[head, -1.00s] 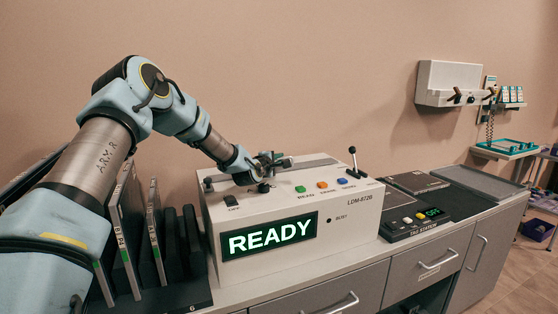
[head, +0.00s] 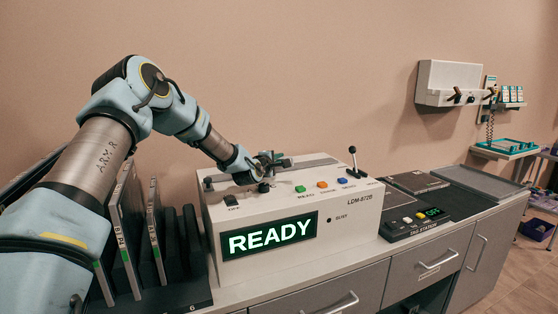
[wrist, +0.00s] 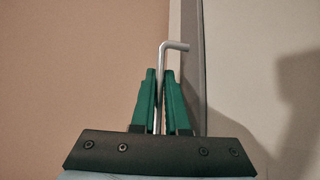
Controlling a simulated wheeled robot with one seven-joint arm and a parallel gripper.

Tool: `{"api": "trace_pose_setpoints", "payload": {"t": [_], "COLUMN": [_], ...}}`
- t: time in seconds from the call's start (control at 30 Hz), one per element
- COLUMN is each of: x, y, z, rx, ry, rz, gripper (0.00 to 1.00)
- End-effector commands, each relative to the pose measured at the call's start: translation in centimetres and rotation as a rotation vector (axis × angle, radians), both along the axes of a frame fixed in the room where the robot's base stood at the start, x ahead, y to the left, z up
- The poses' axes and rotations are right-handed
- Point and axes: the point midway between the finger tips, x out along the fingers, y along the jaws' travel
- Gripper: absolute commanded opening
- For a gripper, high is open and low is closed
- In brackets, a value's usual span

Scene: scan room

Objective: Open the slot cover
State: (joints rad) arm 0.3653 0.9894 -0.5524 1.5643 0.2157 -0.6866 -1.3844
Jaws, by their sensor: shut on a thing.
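The white machine (head: 310,200) stands on the counter, its front screen (head: 268,236) showing "READY". A long grey strip, which looks like the slot cover (head: 314,163), runs along its top; my gripper hides part of it. My gripper (head: 272,161) is low over the left half of the machine's top. In the wrist view, the green fingers (wrist: 160,98) are shut on a thin bent metal rod (wrist: 162,60), whose tip bends right beyond them. The grey strip (wrist: 190,60) runs behind the rod. I cannot tell whether the rod joins it.
A black-knobbed lever (head: 352,160) and coloured buttons (head: 322,185) are on the machine's top, right of my gripper. Upright plates (head: 155,232) stand in a rack at left. The tag station (head: 414,222) sits at right, with a grey tray (head: 478,184) beyond.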

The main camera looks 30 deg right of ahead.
Motion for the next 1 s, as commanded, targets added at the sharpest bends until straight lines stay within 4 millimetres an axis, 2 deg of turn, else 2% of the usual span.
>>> {"api": "trace_pose_setpoints", "payload": {"t": [0.57,0.67,1.0], "x": [0.1,1.1,6.4], "y": [0.0,-0.1,-0.8], "z": [-0.2,-0.4,-0.4], "rx": [0.002,-0.002,-0.001], "ry": [0.001,0.000,0.001], "rz": [0.000,0.001,0.000], "gripper": [0.00,0.00,0.00]}}
